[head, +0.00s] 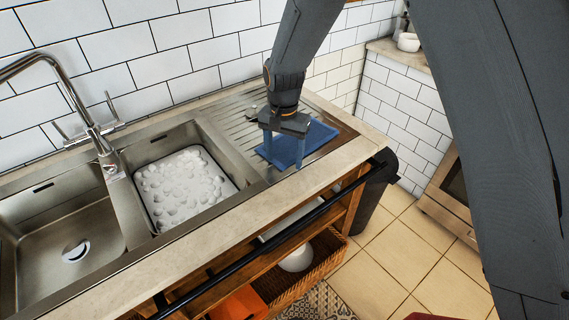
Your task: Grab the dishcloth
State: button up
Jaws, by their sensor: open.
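A blue dishcloth (314,139) lies flat on the ridged steel drainer (232,125) to the right of the sink bowls. My gripper (284,160) points down over the left part of the cloth, with its two fingers apart. The fingers are blue like the cloth, and I cannot tell whether their tips touch it. Nothing shows held between the fingers. The gripper body and fingers hide a part of the cloth.
A sink bowl with a white foam-filled basin (186,184) and an empty bowl (65,235) lie left, under a chrome tap (75,105). A black rail (270,228) runs along the counter front. Shelves below hold a wicker basket (318,270). A dark bin (372,205) stands right.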

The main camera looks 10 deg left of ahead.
jog(key=shift+f, duration=0.25)
grip_shut()
dwell(0.3)
notch_tip(320, 180, up, 12)
jog(key=p, duration=0.7)
jog(key=shift+r, duration=0.1)
notch_tip(320, 180, up, 18)
jog(key=p, duration=0.2)
jog(key=shift+p, duration=0.35)
